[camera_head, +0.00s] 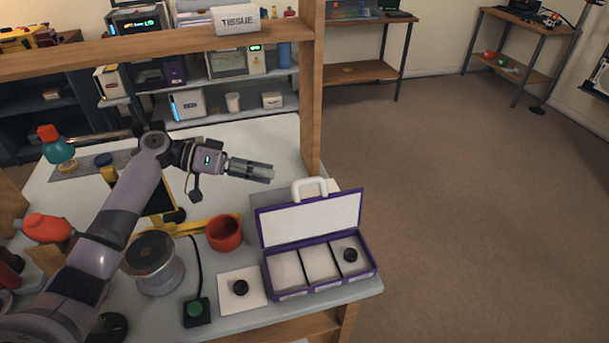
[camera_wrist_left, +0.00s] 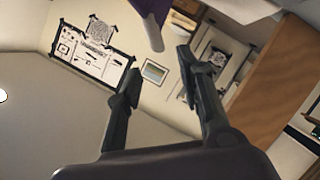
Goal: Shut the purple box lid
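The purple box (camera_head: 325,285) stands at the front right of the white workbench. Its lid (camera_head: 310,219) is open and stands up at the back, white inside with a purple rim. A white handle (camera_head: 310,187) shows behind the lid's top edge. Of the three compartments, the right one holds a small dark round part (camera_head: 350,255); the other two look empty. My left gripper (camera_head: 268,172) is above the bench, behind and left of the lid, apart from it. Its fingers (camera_wrist_left: 160,80) are spread with nothing between them. My right gripper is not in view.
Left of the box are a white pad (camera_head: 255,298) with a dark round part (camera_head: 240,287), a red-orange cup (camera_head: 225,234), a green button (camera_head: 194,307) and a round metal stand (camera_head: 155,275). A wooden post (camera_head: 312,100) rises behind. Open floor lies to the right.

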